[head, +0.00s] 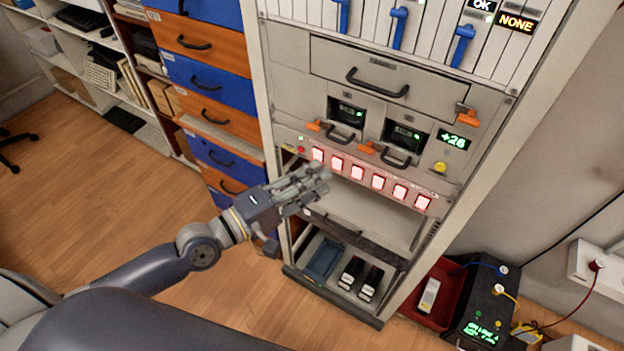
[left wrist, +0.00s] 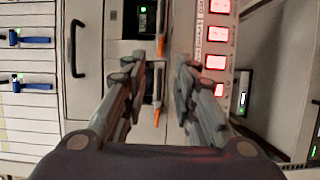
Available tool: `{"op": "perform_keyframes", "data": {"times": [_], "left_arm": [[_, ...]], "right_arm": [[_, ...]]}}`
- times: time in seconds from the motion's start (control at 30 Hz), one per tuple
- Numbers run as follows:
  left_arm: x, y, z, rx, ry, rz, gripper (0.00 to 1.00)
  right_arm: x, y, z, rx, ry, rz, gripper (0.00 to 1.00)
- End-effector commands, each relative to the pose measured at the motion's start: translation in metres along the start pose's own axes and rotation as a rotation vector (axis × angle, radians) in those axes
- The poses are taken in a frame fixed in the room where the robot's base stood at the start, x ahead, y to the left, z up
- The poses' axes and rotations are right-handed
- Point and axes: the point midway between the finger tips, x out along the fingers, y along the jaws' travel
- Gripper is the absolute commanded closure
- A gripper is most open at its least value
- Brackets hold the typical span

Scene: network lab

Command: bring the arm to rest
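My left arm (head: 150,272) reaches in from the left. Its gripper (head: 314,184) is in front of the equipment rack, by the left end of a row of lit red-white buttons (head: 357,173). In the left wrist view the fingers of this gripper (left wrist: 158,70) are apart, with nothing between them. The lit buttons (left wrist: 215,62) are to the right of the fingers there. I cannot tell whether a fingertip touches the panel. My right gripper is in neither view.
The rack (head: 355,55) has a handled drawer, blue levers and small orange handles. Below the buttons are an open shelf and a low tray (head: 320,288) with black modules. Blue and orange drawers (head: 205,45) stand left. A red bin (head: 443,308) and black box stand right. Wooden floor (head: 90,220) is open at left.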

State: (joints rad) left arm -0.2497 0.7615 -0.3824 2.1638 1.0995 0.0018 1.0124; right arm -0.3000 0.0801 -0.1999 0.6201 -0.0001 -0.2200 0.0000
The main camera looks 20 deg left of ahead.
Motion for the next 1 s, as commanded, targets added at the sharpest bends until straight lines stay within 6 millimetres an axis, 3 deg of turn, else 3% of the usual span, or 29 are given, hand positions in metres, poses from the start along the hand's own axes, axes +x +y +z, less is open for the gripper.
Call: {"op": "perform_keyframes", "data": {"times": [0.43, 0.57, 0.67, 0.8, 1.0], "left_arm": [[0.000, -0.001, 0.000, 0.001, 0.001, -0.001, 0.73], [0.001, -0.025, -0.011, 0.039, 0.027, -0.031, 0.73], [0.000, -0.073, -0.031, 0.123, 0.076, -0.101, 0.73], [-0.014, -0.173, -0.065, 0.294, 0.144, -0.266, 0.73], [-0.057, -0.318, -0.089, 0.518, 0.156, -0.546, 0.73]], "right_arm": [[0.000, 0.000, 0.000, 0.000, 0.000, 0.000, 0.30], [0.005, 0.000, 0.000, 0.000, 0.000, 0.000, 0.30], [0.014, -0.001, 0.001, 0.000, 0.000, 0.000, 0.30], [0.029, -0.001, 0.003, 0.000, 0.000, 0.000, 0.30], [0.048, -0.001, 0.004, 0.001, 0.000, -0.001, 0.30]]}}
